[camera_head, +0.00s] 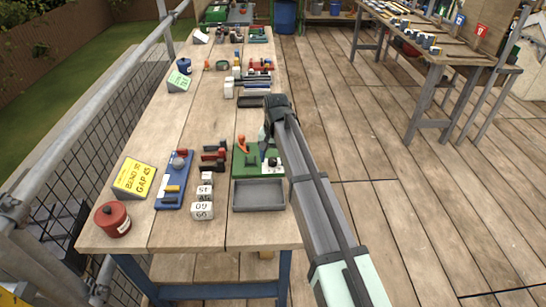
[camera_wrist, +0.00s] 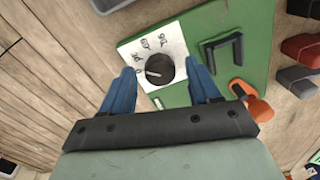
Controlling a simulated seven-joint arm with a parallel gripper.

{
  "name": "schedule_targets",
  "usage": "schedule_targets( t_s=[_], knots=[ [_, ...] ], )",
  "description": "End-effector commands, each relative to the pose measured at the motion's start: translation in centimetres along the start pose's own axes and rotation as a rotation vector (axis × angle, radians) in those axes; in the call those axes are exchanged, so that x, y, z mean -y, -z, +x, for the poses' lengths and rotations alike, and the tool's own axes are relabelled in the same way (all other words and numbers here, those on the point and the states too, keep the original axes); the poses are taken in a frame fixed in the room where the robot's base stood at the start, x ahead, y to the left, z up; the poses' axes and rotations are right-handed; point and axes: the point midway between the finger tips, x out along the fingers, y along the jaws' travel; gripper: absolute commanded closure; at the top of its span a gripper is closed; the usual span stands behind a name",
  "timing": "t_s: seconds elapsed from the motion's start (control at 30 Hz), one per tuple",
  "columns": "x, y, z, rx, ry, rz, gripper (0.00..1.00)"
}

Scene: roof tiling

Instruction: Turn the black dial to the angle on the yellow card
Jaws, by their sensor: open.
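The black dial (camera_wrist: 160,68) sits on a white scale plate (camera_wrist: 178,48) with small printed numbers, fixed to a green board (camera_wrist: 258,18). A pale line on the dial points left in the wrist view; its exact reading is unclear. My gripper (camera_wrist: 161,74) is open, with one blue finger on each side of the dial; I cannot tell whether they touch it. In the head view my gripper (camera_head: 267,140) is over the green board (camera_head: 240,172), partly hiding it. The yellow card (camera_head: 133,178) stands at the left; its last line seems to read "GAP 45".
A dark bracket (camera_wrist: 222,52) and an orange-handled tool (camera_wrist: 250,103) lie close to the dial's right. A grey tray (camera_head: 258,195) is in front of the board. A blue board (camera_head: 173,180), white number blocks (camera_head: 202,210) and a red pot (camera_head: 112,219) stand left.

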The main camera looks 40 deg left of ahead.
Motion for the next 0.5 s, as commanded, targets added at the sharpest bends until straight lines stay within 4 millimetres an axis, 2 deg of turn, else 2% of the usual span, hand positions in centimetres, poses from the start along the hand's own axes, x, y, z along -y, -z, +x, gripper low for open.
schedule_targets(
  t_s=[0.27,0.37,0.5],
  knots=[
    [0.0,0.0,-0.3,0.0,0.0,0.0,0.39],
    [0.0,0.0,-1.1,0.0,0.0,0.0,0.39],
    [0.0,0.1,-3.3,-0.002,0.001,0.0,0.39]
  ],
)
